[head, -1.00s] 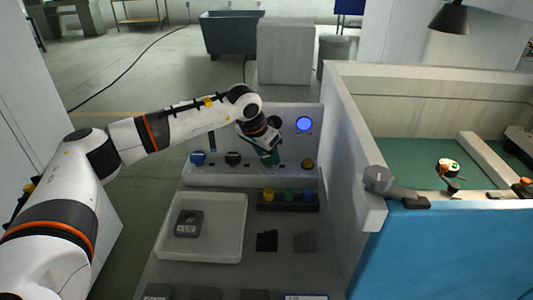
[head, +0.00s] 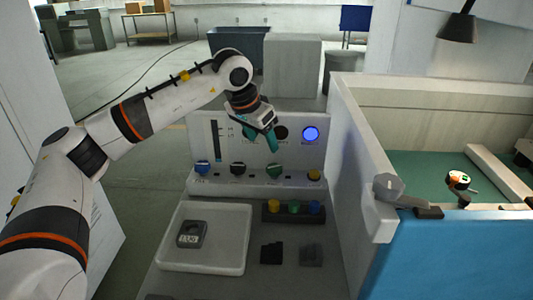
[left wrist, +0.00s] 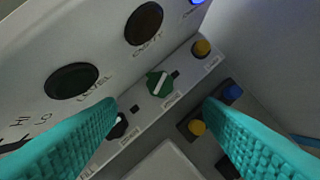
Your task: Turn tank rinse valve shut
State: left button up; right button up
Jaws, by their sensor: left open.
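A panel with a low sloped ledge carries a row of knobs. They are blue (head: 203,168), black (head: 238,169), green (head: 275,171) and yellow (head: 314,175). Their small labels are too blurred to read, so I cannot tell which one is the rinse valve. In the left wrist view the green knob (left wrist: 159,84) shows a white line set diagonally. The black knob (left wrist: 118,126) is partly behind a finger. My left gripper (head: 272,142) has teal fingers, open and empty, above the green knob and apart from it. My right gripper is out of view.
A blue lamp (head: 311,134) glows on the panel; the level and empty lamps look dark. A white tray (head: 161,254) with a grey block and a strip of coloured buttons (head: 270,215) lie in front. A white wall (head: 345,150) stands close on the right.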

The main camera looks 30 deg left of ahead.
pick_arm(q)
jog(key=shift+s+r, duration=0.25)
jog(key=shift+r, duration=0.45)
